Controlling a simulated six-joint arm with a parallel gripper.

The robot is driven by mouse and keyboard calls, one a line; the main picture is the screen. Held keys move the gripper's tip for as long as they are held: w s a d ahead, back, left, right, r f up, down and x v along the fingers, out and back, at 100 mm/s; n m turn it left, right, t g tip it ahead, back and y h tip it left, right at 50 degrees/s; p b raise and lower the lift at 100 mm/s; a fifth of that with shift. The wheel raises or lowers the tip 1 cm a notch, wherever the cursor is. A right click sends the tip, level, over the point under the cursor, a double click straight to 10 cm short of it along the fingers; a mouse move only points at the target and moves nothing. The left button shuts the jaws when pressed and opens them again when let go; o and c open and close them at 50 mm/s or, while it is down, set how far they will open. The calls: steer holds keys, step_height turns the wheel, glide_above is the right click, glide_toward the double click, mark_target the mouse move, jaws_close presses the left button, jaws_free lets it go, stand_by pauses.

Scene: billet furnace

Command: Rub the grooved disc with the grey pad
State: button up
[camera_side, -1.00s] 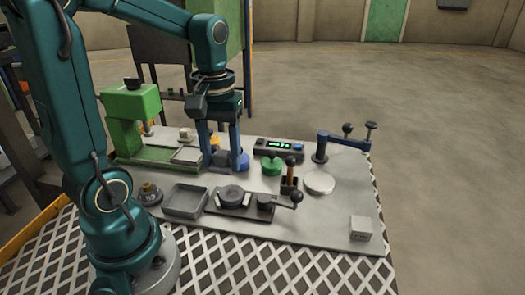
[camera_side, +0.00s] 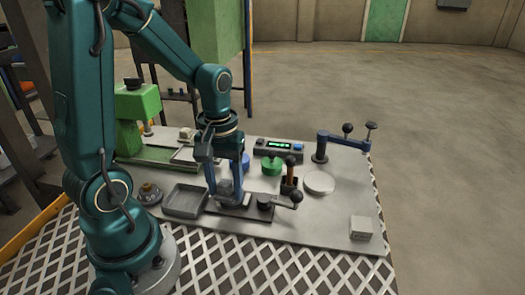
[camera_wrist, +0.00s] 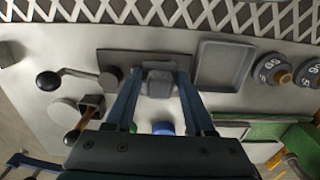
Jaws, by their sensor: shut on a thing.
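My gripper (camera_side: 226,190) is shut on a grey pad (camera_side: 225,187), seen between the fingers in the wrist view (camera_wrist: 158,82). The fingers point down over the dark fixture plate (camera_side: 238,212) where the grooved disc sits. The disc is mostly hidden behind the pad and fingers in both views. The pad is at or just above the disc; I cannot tell whether they touch. A lever with a black ball (camera_side: 297,197) is at the right end of the fixture, also in the wrist view (camera_wrist: 48,80).
A grey tray (camera_side: 185,202) stands just left of the fixture. A wooden-handled tool in a holder (camera_side: 290,177) and a pale round disc (camera_side: 319,182) are to the right. A blue cylinder (camera_side: 245,162) and green knob (camera_side: 271,165) stand behind. The front right is clear except a pale cube (camera_side: 360,228).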

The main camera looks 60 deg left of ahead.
mark_target(224, 184)
steer(key=shift+w+a+f, duration=0.15)
steer(key=shift+w+a, duration=0.25)
steer(key=shift+w, duration=0.2)
steer(key=shift+w+a+f, duration=0.1)
steer(key=shift+w+a, duration=0.3)
steer(key=shift+w, duration=0.15)
jaws_close()
steer(key=shift+w+a+f, duration=0.3)
steer(key=shift+w+a, duration=0.05)
steer(key=shift+w, duration=0.15)
steer(key=s+d, duration=0.2)
steer(key=s, duration=0.1)
steer(key=shift+s+d+r, duration=0.15)
steer(key=shift+r, duration=3.95)
